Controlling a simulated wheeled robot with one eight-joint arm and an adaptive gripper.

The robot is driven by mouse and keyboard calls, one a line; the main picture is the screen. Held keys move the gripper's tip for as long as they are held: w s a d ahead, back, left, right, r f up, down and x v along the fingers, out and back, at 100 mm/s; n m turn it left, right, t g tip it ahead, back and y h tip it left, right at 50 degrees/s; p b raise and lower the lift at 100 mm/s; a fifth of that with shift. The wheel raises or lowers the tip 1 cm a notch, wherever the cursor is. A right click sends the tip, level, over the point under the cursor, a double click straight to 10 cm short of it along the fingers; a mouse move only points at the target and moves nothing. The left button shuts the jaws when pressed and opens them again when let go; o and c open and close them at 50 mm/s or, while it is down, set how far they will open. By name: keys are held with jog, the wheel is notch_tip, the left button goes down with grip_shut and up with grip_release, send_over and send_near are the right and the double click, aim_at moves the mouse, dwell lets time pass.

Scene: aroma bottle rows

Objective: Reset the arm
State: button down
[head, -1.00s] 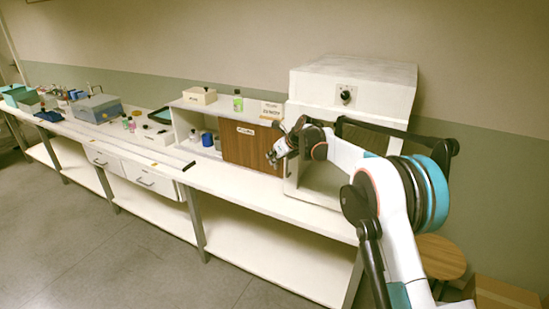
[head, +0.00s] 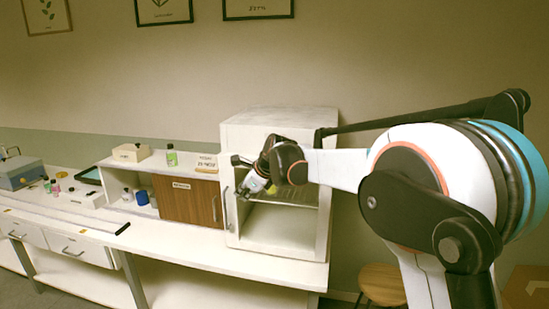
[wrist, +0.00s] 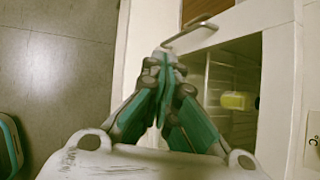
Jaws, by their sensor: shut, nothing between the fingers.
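My gripper (head: 243,180) is in front of the white open-fronted cabinet (head: 318,225) at the right end of the bench, beside its left edge. In the wrist view my gripper (wrist: 165,58) has its teal and grey fingers together with nothing between them. The fingertips appear close to a metal bar handle (wrist: 190,33), but I cannot tell whether they touch it. My arm reaches in from the right of the head view, hiding part of the cabinet's front.
A yellow item (wrist: 235,100) is inside the cabinet. A brown wooden door (head: 185,200) stands left of it, under a shelf holding a green bottle (head: 171,157) and a cream box (head: 131,152). The white bench top (head: 190,240) is clear in front. A wooden stool (head: 383,279) stands at lower right.

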jog(key=s+d+r+n+t+h+b, duration=0.1)
jog(key=s+d+r+n+h+b, duration=0.25)
jog(key=s+d+n, duration=1.15)
jog(key=s+d+f+n, duration=0.2)
jog(key=s+d, duration=0.3)
jog(key=s, duration=0.4)
jog(key=s+d+f+n+h+b, duration=0.1)
jog(key=s+d+f, duration=0.4)
jog(key=s, duration=0.5)
jog(key=s+d+f+n+h+b, duration=0.1)
jog(key=s+d+f, duration=0.3)
jog(key=s, duration=0.6)
jog(key=shift+d+f+n+t, duration=0.15)
jog(key=shift+d+n+t, duration=0.15)
jog(key=shift+d+n, duration=0.55)
jog(key=shift+a, duration=0.1)
